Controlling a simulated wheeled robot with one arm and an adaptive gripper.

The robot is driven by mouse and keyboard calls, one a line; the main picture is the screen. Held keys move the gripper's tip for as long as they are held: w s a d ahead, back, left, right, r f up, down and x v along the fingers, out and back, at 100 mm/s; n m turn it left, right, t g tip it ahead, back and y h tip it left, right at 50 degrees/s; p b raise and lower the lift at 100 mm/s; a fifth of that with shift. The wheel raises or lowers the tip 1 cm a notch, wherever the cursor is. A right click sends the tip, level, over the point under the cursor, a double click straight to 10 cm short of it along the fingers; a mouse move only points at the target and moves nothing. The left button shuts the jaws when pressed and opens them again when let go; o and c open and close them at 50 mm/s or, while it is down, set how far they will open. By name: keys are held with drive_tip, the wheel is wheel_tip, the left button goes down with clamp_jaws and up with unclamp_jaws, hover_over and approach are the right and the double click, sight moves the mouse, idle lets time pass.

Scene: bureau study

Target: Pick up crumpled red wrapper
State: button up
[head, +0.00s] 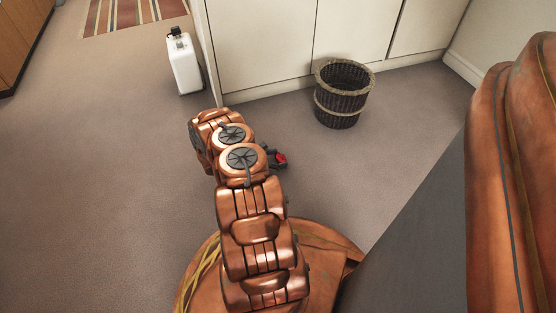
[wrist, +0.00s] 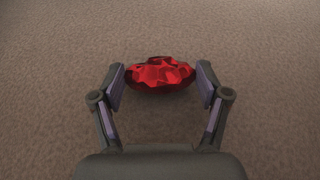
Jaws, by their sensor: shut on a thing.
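The crumpled red wrapper (wrist: 161,73) is shiny and faceted. In the wrist view it sits between the two fingertips of my gripper (wrist: 160,82), with a finger pad at its left and right ends. My gripper is shut on it. In the head view a small part of the red wrapper (head: 281,158) shows at the tip of my gripper (head: 277,160), just right of my arm. My arm hides the rest of the gripper there. I cannot tell how far the wrapper is above the carpet.
A dark wicker basket (head: 341,100) stands on the carpet by the white cabinets (head: 270,40). A white canister (head: 184,65) stands at the cabinets' left end. A striped rug (head: 130,14) lies at the back left. The carpet (head: 90,190) on the left is clear.

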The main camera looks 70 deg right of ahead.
sight(277, 159)
wheel_tip(277, 159, up, 3)
drive_tip(key=shift+a+r+p, duration=0.1)
drive_tip(key=shift+p, duration=0.7)
drive_tip(key=a+p, duration=0.2)
drive_tip(key=a, duration=0.3)
drive_tip(key=a+p, duration=0.1)
drive_tip(key=a, duration=0.4)
drive_tip(key=a+p, duration=0.2)
drive_tip(key=a, duration=0.3)
drive_tip(key=shift+w+a+r+p, duration=0.25)
drive_tip(key=shift+a+p, duration=0.05)
drive_tip(key=shift+a, duration=0.1)
